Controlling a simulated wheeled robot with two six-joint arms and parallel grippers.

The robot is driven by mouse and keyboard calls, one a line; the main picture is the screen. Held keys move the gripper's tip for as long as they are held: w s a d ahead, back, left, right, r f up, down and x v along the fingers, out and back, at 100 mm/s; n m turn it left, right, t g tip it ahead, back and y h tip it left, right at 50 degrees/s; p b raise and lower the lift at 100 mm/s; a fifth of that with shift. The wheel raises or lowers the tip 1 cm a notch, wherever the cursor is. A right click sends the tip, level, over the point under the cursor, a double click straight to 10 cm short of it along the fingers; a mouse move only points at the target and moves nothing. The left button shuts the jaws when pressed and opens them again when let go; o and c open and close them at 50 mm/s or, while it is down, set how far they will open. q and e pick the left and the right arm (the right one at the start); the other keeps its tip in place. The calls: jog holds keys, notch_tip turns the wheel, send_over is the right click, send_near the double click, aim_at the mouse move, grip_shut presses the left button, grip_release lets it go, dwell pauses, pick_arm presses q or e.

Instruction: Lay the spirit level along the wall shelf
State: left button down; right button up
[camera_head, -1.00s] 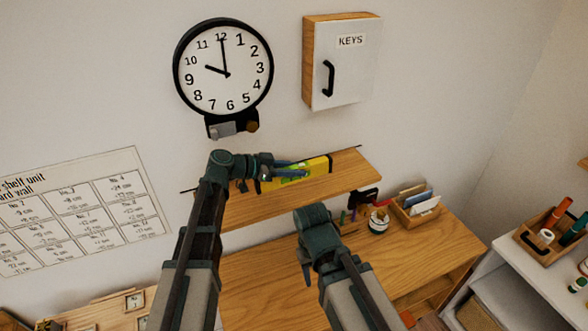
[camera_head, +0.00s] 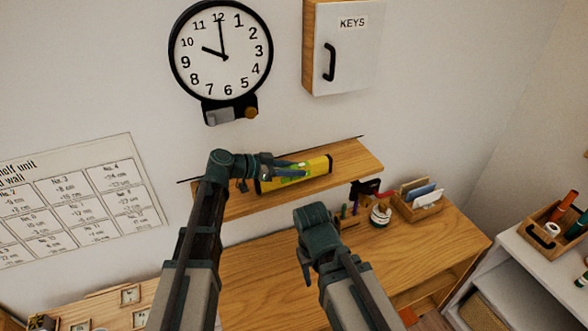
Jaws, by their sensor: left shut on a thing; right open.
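The yellow spirit level (camera_head: 318,170), with a green vial part, is at the wall shelf (camera_head: 358,160) and lies roughly along its length. My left gripper (camera_head: 290,172) is shut on the level from the left, above the shelf. I cannot tell whether the level touches the shelf board. My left wrist and arm hide the shelf's left part. My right gripper (camera_head: 309,268) is open and empty, lower down in front of the desk (camera_head: 265,275).
A round clock (camera_head: 221,50) and a key cabinet (camera_head: 345,48) hang above the shelf. Below, the desk holds a letter holder (camera_head: 418,208) and a small jar (camera_head: 380,216). A white unit (camera_head: 535,265) with a wooden caddy stands at right. The shelf's right end is clear.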

pick_arm(q)
jog(key=shift+f+b, duration=0.55)
jog(key=shift+b, duration=0.05)
jog(key=shift+c, duration=2.4)
grip_release()
jog(key=shift+a, duration=0.1)
jog(key=p+v, duration=0.4)
jog(key=v, duration=0.8)
jog(key=shift+r+p, duration=0.2)
jog(key=shift+p, duration=0.1)
jog(key=shift+s+a+r, duration=0.15)
jog(key=shift+s+a, duration=0.1)
jog(key=shift+a, duration=0.4)
